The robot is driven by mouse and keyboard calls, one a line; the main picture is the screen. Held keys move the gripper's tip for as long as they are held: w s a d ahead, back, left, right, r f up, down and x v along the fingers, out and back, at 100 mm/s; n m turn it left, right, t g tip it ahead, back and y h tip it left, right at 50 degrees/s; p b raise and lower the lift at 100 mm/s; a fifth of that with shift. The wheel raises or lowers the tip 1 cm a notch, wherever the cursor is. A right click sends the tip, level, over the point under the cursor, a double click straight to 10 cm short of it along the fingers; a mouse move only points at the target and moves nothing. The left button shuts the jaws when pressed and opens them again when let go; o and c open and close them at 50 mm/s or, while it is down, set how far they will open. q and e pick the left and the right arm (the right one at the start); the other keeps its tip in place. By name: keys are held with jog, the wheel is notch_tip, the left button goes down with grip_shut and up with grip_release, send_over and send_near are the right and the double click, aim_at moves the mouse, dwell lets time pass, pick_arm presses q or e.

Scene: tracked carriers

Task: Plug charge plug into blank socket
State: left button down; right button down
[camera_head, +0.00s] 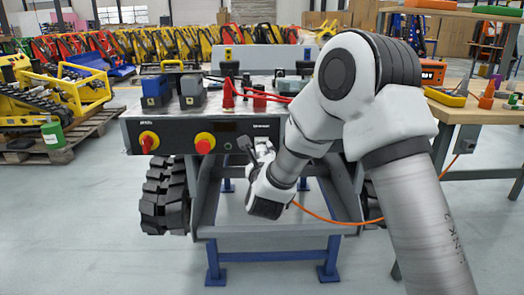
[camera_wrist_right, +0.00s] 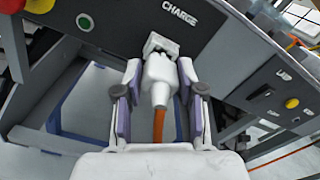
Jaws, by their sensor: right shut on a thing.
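The charge plug (camera_wrist_right: 158,72) is a pale grey-white body with an orange cable at its rear. My right gripper (camera_wrist_right: 160,68) is shut on it, with one finger on each side. The plug's front is at a small grey socket (camera_wrist_right: 160,44) on the dark panel, near the word CHARGE. I cannot tell whether it touches or enters the socket. In the head view my right gripper (camera_head: 262,158) is at the right part of the carrier's front panel (camera_head: 185,136), and the arm hides much of the plug. My left gripper is not in view.
The orange cable (camera_head: 325,218) runs off to the right. A wooden workbench (camera_head: 470,113) stands at the right. The floor at front left is clear.

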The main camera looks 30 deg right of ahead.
jog(key=shift+s+a, duration=0.3)
jog(key=shift+s, duration=0.25)
jog(key=shift+s+a+f+b, duration=0.1)
jog(key=shift+s+a+b, duration=0.3)
jog(key=shift+s+b, duration=0.2)
jog(key=shift+b+v, duration=0.35)
jog(key=shift+v, duration=0.7)
